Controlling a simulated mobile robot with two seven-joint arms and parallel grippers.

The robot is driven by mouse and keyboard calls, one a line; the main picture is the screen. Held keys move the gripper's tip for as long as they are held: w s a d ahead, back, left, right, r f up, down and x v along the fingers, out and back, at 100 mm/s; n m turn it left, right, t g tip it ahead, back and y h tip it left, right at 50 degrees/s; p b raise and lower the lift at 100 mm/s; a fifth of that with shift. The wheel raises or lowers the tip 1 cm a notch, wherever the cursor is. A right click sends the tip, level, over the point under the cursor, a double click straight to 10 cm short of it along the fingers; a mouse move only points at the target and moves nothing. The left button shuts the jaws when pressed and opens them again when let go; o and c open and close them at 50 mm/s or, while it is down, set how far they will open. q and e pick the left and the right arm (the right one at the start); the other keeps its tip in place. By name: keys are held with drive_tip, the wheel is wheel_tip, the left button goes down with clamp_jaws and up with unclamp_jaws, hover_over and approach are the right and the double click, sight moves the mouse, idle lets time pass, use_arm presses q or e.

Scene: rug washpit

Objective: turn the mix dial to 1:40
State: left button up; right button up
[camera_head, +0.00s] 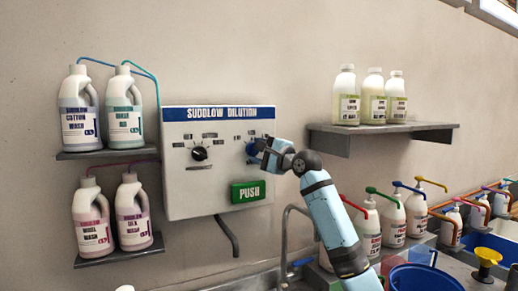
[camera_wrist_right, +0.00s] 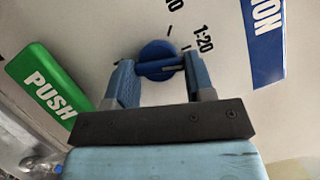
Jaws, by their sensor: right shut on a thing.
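The white dilution panel (camera_head: 178,205) hangs on the wall under a "SUDDLOW DILUTION" sign. The blue mix dial (camera_head: 251,149) is on its right half, and also shows in the right wrist view (camera_wrist_right: 155,50). A "1:20" label (camera_wrist_right: 203,39) is printed beside the dial; another label above it is cut off, ending in 0. My right gripper (camera_head: 263,147) is shut on the dial's raised bar, with one finger at each end in the wrist view (camera_wrist_right: 161,67). A pale line marks the bar's right part there. The exact setting cannot be told. My left gripper is out of view.
A black dial (camera_head: 199,153) is on the panel's left half. A green PUSH button (camera_head: 248,191) sits below the blue dial, close to my right arm. Bottles stand on shelves (camera_head: 385,127) either side. Pump bottles, a tap (camera_head: 285,235) and a blue bucket (camera_head: 420,278) are below right.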

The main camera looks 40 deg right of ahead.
drive_tip(key=m+t+h+p, duration=0.1)
drive_tip(key=m+p, duration=0.1)
drive_tip(key=m, duration=0.1)
drive_tip(key=m+p, duration=0.2)
drive_tip(key=m, duration=0.1)
drive_tip(key=shift+a+f+t+h, duration=0.1)
drive_tip(key=shift+f+t+h, duration=0.05)
drive_tip(key=shift+t+h, duration=0.25)
drive_tip(key=shift+m, duration=0.4)
drive_tip(key=o, duration=0.8)
drive_tip(key=shift+o, duration=0.6)
drive_tip(key=shift+f, duration=0.1)
